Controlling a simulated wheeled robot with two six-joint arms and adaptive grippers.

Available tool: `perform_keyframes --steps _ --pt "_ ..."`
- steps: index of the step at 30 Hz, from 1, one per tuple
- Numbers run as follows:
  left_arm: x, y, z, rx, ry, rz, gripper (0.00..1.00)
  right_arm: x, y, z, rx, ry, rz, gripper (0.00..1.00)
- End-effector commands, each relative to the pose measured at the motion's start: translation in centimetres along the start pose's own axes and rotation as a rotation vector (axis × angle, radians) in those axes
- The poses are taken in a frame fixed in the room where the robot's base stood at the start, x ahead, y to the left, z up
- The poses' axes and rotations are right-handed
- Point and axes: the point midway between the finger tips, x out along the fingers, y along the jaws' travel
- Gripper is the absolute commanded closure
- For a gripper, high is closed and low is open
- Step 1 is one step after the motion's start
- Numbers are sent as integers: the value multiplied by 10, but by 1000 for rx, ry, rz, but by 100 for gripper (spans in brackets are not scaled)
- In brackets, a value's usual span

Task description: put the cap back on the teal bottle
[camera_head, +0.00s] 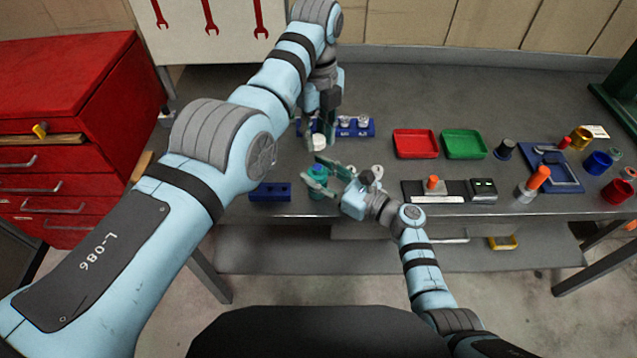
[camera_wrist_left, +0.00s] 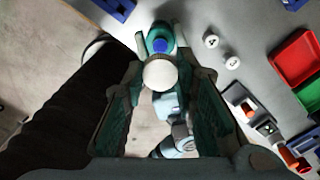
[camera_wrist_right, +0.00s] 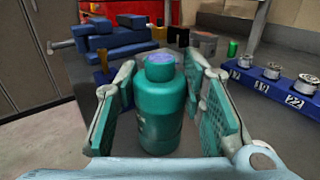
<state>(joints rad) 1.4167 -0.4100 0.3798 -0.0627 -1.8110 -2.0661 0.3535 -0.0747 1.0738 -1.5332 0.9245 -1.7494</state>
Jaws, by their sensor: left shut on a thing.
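The teal bottle (camera_wrist_right: 160,110) stands upright on the grey bench, with a blue-purple top showing and no cap on it. It also shows in the head view (camera_head: 317,190) and from above in the left wrist view (camera_wrist_left: 160,38). My right gripper (camera_head: 325,176) has its fingers on both sides of the bottle; I cannot tell whether they press on it. My left gripper (camera_head: 319,138) is shut on a round white cap (camera_wrist_left: 160,75). It holds the cap above the bench, beyond the bottle in the head view and apart from it.
Two small white lettered pieces (camera_wrist_left: 211,41) lie beside the bottle. A blue block with holes (camera_head: 270,192) is left of it, and a blue rack (camera_head: 356,127) stands behind. Red (camera_head: 416,144) and green (camera_head: 464,144) trays are to the right. The bench's front edge is close.

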Motion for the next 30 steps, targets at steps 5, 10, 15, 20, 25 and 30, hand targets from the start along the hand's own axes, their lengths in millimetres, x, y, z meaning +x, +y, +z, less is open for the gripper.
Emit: perform_keyframes --steps 5,10,15,20,25,30 --pt "0 0 0 0 0 0 82 0 0 0 0 0 0 100" --pt "6 0 0 0 1 1 82 0 0 0 0 0 0 100" --pt "31 0 0 0 1 0 82 0 0 0 0 0 0 100" --pt "49 0 0 0 -2 -4 82 0 0 0 0 0 0 100" --pt "50 0 0 1 -3 -5 82 0 0 0 0 0 0 100" --pt "50 0 0 0 -3 -4 82 0 0 0 0 0 0 100"
